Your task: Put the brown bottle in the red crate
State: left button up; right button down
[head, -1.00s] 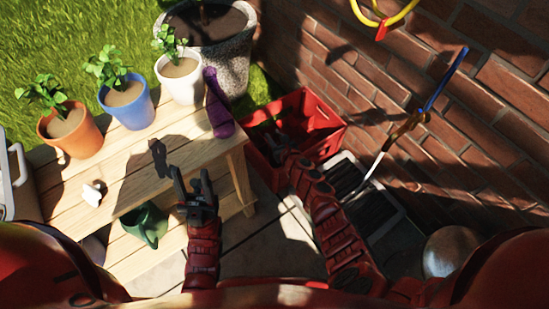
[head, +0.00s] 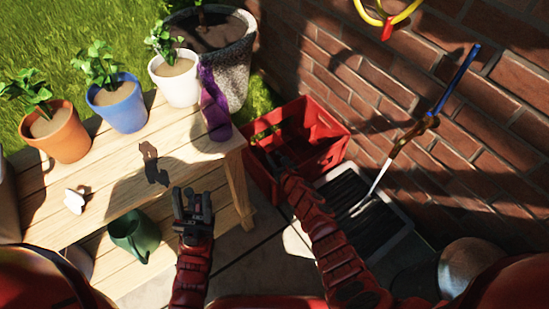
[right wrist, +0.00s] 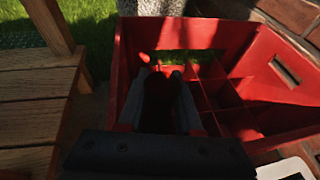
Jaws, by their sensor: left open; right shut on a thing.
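The red crate (head: 325,152) stands on the ground between the table and the brick wall, and its dividers show in the right wrist view (right wrist: 270,75). My right gripper (head: 275,160) is over the near left part of the crate. In the right wrist view its fingers (right wrist: 165,95) are shut on a dark, shadowed thing (right wrist: 158,98) that looks like the brown bottle. How deep it sits in the crate I cannot tell. My left gripper (head: 190,203) is open and empty above the table's front edge.
A purple bottle (head: 214,108) stands at the table's right end, close to the crate. Orange (head: 60,135), blue (head: 122,105) and white (head: 175,80) plant pots line the table's (head: 110,185) back. A green watering can (head: 132,235) is lower down.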

jog(key=shift+f+b, duration=0.4)
jog(key=shift+f, duration=0.05)
jog(key=c, duration=0.6)
grip_release()
jog(key=shift+r, duration=0.1)
